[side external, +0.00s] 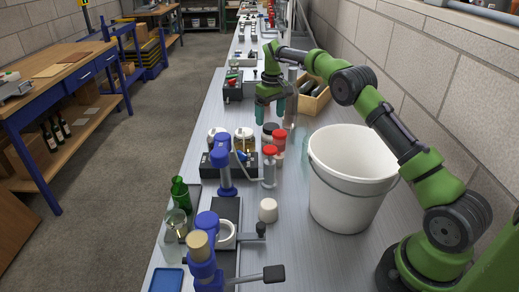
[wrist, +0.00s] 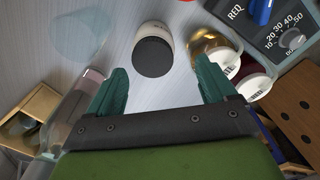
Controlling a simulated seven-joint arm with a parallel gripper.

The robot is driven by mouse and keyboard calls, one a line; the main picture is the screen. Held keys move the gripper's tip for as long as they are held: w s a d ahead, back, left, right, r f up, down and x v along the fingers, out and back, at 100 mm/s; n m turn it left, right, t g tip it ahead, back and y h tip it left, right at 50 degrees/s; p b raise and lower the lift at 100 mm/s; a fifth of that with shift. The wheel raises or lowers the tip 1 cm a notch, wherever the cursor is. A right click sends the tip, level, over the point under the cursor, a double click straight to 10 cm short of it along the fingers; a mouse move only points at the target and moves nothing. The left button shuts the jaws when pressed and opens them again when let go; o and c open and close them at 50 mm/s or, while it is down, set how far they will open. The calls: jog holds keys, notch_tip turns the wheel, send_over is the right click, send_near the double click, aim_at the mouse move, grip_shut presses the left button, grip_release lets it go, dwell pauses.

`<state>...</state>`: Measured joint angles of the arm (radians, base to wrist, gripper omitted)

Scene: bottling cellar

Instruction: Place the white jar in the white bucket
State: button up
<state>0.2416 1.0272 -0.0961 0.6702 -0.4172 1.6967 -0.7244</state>
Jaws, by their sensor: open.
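A white jar with a dark lid (wrist: 153,52) stands on the bench, ahead of and between my fingers in the wrist view. In the side view its dark lid (side external: 270,128) shows just below my gripper. My gripper (side external: 270,110) is open and empty, pointing down above the jar; its teal fingers (wrist: 162,68) are apart, with no visible contact. The white bucket (side external: 345,205) stands upright on the bench, right of and nearer the camera than the jar. Its floor is hidden. The bucket is not recognizable in the wrist view.
A red-lidded container (side external: 279,134) stands close beside the jar. A clear bottle (wrist: 78,110) stands by one finger. A wooden crate (side external: 312,102) lies behind. A small cream cylinder (side external: 268,210) and blue-headed bench devices (side external: 222,165) stand nearer.

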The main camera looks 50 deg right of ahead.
aim_at(271, 126)
jog(key=f, duration=0.1)
jog(key=d+f, duration=0.1)
jog(key=f, duration=0.1)
jog(key=shift+w+f, duration=0.2)
jog(key=shift+f, duration=3.65)
